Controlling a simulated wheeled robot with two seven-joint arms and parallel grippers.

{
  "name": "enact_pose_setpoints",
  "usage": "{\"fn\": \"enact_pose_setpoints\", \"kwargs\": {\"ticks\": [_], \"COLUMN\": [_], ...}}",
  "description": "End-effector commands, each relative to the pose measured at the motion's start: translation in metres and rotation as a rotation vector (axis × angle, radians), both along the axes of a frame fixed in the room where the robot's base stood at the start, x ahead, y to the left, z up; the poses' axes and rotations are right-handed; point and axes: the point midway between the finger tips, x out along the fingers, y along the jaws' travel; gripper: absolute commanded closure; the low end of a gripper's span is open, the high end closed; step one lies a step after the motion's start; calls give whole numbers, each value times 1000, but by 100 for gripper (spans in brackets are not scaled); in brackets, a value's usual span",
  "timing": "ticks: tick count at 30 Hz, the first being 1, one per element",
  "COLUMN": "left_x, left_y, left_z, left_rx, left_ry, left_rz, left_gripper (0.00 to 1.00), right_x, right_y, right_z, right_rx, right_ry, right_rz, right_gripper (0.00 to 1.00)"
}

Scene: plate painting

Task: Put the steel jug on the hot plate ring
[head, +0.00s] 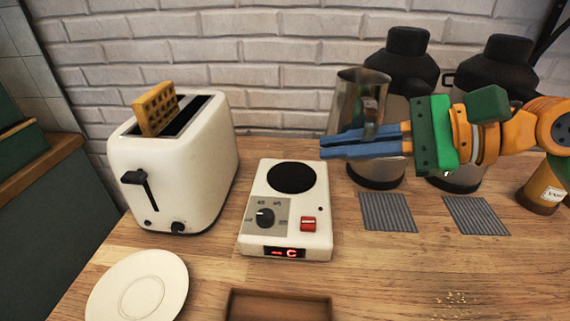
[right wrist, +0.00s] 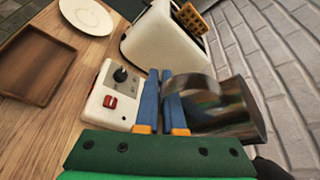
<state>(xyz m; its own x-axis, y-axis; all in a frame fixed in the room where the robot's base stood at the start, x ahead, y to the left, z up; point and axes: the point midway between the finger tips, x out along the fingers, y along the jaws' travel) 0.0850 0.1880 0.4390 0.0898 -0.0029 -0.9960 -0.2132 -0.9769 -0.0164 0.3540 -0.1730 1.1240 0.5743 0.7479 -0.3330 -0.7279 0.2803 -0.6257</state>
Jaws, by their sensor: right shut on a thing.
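The steel jug (head: 350,98) is held upright in the air by my right gripper (head: 322,146), to the right of the hot plate. The blue fingers are shut on the jug, apparently at its handle side. In the right wrist view the jug (right wrist: 240,110) shows just right of the fingers (right wrist: 164,78). The white hot plate (head: 290,228) stands on the counter, with its round black ring (head: 291,177) bare at the back. In the right wrist view the hot plate (right wrist: 118,100) is left of the fingers and its ring is hidden. My left gripper is not in view.
A white toaster (head: 175,165) with a waffle (head: 157,108) stands left of the hot plate. Two dark-topped flasks (head: 405,60) (head: 500,65) stand behind my right arm. Grey mats (head: 387,212), a white plate (head: 138,288) and a brown tray (head: 278,305) lie in front.

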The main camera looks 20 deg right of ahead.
Motion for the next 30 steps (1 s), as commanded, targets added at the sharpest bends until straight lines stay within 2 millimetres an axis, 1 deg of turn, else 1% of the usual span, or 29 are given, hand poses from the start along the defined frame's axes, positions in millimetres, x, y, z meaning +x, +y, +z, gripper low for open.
{"fn": "enact_pose_setpoints", "kwargs": {"ticks": [1, 7, 10, 12, 16, 18, 20, 22, 24, 27, 30], "left_x": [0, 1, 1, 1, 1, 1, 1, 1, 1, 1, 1], "left_y": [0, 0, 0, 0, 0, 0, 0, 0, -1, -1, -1], "left_z": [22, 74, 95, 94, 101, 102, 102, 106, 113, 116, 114], "left_rx": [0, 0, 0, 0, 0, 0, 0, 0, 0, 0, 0], "left_ry": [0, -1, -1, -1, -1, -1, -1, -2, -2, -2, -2], "left_rz": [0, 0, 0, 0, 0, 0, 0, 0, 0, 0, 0], "left_gripper": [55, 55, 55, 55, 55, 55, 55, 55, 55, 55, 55], "right_x": [7, 38, 59, 70, 87, 93, 96, 102, 101, 101, 101], "right_y": [4, 25, 39, 44, 53, 56, 57, 62, 61, 61, 60], "right_z": [9, -2, -13, -38, -64, -74, -79, -87, -101, -115, -119], "right_rx": [3, 8, 10, 9, 7, 5, 5, 4, 3, 2, 0], "right_ry": [5, -1, -3, 1, 1, -1, -2, 0, 6, 1, -2], "right_rz": [2, 6, 7, 4, 2, 0, 0, 1, -1, 0, 1], "right_gripper": [100, 100, 100, 100, 100, 100, 100, 100, 100, 100, 100]}}
